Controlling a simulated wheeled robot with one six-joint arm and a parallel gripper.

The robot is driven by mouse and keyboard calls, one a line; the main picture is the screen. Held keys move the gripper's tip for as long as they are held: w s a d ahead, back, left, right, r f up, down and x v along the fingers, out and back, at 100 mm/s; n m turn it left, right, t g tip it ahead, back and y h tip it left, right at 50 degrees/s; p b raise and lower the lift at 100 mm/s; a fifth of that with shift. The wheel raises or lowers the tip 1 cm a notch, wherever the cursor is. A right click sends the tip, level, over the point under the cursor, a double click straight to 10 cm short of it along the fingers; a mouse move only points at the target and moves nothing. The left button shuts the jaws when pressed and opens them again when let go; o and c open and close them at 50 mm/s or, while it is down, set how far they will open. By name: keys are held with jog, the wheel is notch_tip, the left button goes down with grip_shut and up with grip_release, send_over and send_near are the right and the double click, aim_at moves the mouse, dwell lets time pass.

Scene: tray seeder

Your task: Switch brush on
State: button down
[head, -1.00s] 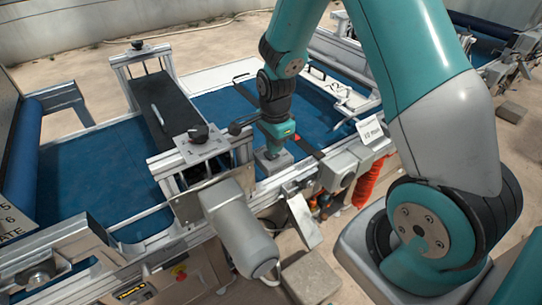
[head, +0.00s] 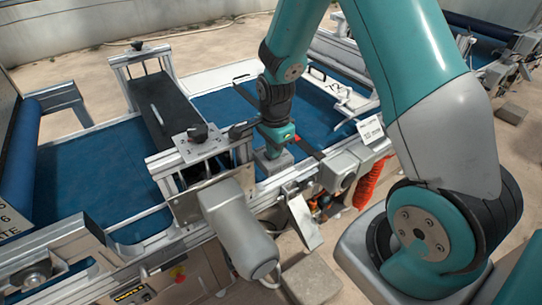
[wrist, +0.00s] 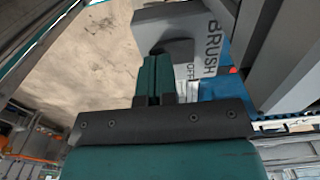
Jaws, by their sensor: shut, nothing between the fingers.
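A grey switch box (wrist: 195,22) lettered BRUSH, with OFF below, fills the upper middle of the wrist view. A grey raised part (wrist: 162,46), which may be its knob, lies right at my fingertips. My gripper (wrist: 157,60) is shut and empty, with its teal fingers over that part. I cannot tell whether they touch it. In the head view my gripper (head: 274,149) points down at a small grey box (head: 272,162) on the machine's near rail. The fingers and the arm hide part of the box, and the switch position is unclear.
A grey motor (head: 238,222) sticks out at the near side, left of my gripper. A black knob (head: 198,131) stands on a metal plate to the left. A dark bar runs close behind the gripper. Blue belts (head: 90,170) lie beyond the rail.

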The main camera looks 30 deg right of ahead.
jog(key=shift+f, duration=0.35)
jog(key=shift+r, duration=0.1)
notch_tip(320, 180, up, 7)
jog(key=p, duration=0.5)
dwell(0.4)
dwell(0.3)
